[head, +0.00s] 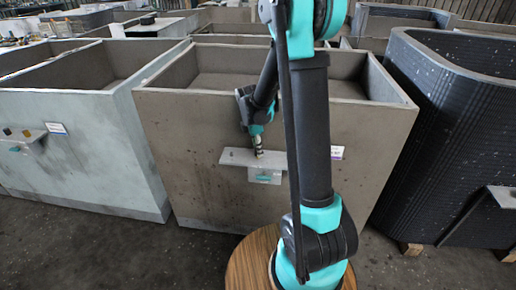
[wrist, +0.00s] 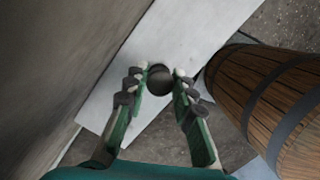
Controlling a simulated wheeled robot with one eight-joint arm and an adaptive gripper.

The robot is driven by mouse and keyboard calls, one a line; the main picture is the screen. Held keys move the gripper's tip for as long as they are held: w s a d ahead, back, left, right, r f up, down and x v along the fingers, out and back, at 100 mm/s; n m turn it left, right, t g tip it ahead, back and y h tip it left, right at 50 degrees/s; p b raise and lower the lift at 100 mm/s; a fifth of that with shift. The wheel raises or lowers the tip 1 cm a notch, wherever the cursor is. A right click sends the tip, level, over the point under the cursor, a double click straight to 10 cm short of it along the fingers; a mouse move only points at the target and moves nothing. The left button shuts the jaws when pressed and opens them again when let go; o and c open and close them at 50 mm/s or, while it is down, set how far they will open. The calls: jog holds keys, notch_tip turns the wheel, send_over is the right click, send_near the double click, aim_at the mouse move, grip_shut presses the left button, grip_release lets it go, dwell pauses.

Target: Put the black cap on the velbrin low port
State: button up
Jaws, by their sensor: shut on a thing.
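My gripper (head: 258,151) points down over a pale ledge (head: 236,158) on the front wall of the brown-grey tank. In the wrist view my gripper (wrist: 161,76) has its two fingertips on either side of a dark round thing (wrist: 160,80), which looks like the black cap, and is shut on it. The pale ledge (wrist: 178,35) lies beneath it. Whether the cap touches the ledge or hangs above it, I cannot tell. A teal fitting (head: 265,177) is under the ledge. No port can be made out; my gripper and the cap hide the spot below.
The brown-grey tank (head: 190,130) stands ahead, with a white label (head: 337,152) right of the ledge. A pale tank (head: 75,110) at left has its own ledge (head: 22,142) with small dark and yellowish caps. A ribbed black tank (head: 440,130) stands close at right.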

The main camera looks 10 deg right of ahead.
jog(key=shift+f, duration=0.85)
jog(key=o, duration=1)
jog(key=r, duration=0.4)
jog(key=a+r, duration=0.1)
jog(key=r, duration=0.7)
jog(key=shift+s+a, duration=0.15)
jog(key=shift+a, duration=0.25)
